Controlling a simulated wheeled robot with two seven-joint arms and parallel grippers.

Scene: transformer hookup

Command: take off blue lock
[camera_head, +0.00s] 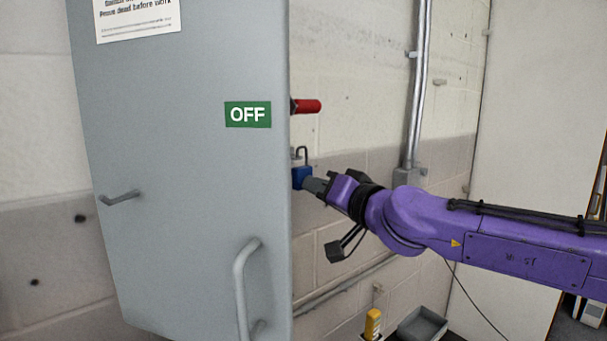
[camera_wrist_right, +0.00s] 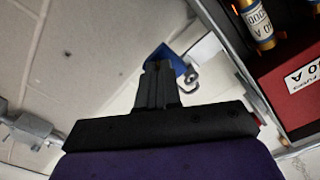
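The blue lock (camera_head: 301,178) is a small padlock at the right edge of the grey cabinet (camera_head: 190,200), below the red handle (camera_head: 308,106). Its dark shackle stands up above the body in the head view; I cannot tell whether it still passes through anything. My right gripper (camera_head: 313,185) reaches in from the right, its fingertips on the lock body. In the right wrist view the fingers (camera_wrist_right: 157,82) are close together on the blue lock (camera_wrist_right: 163,54), partly hiding it, with the metal shackle to the right. My left gripper is out of view.
A green OFF label (camera_head: 248,114) and a bar handle (camera_head: 245,285) are on the cabinet front. A metal conduit (camera_head: 418,90) runs up the wall. A grey tray (camera_head: 422,325) and a yellow item (camera_head: 372,323) are below. The wrist view shows a red block (camera_wrist_right: 295,85) with cylindrical parts.

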